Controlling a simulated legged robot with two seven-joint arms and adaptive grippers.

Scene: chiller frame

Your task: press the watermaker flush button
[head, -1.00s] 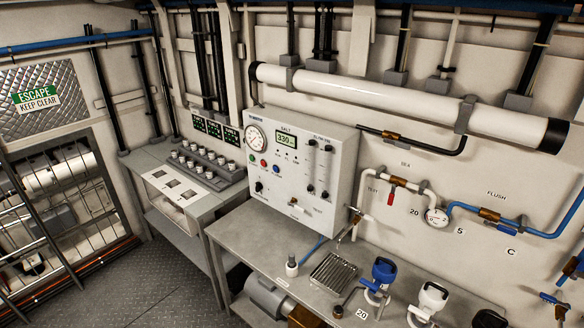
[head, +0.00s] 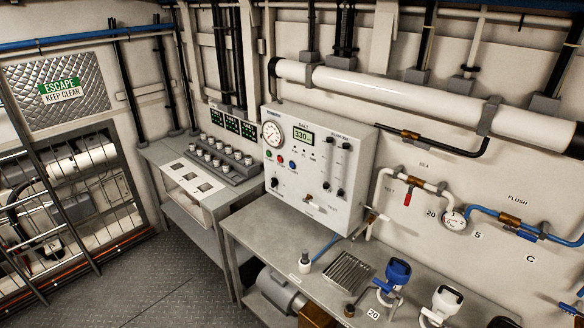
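The watermaker panel (head: 318,170) is a white box on the back of the grey bench, near the middle of the head view. Its face carries a round gauge (head: 272,133), a green display (head: 303,136) and a row of small coloured buttons. The buttons are green, red (head: 280,160) and blue (head: 292,165), below the gauge. Their labels are too small to read, so I cannot tell which one is the flush button. Neither of my grippers is in view.
The grey bench (head: 262,231) holds a drain grate (head: 349,273) and blue and white capped devices (head: 398,272). A control desk (head: 190,187) stands to the left. Pipes with valves run along the right wall. The floor (head: 175,285) at lower left is clear.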

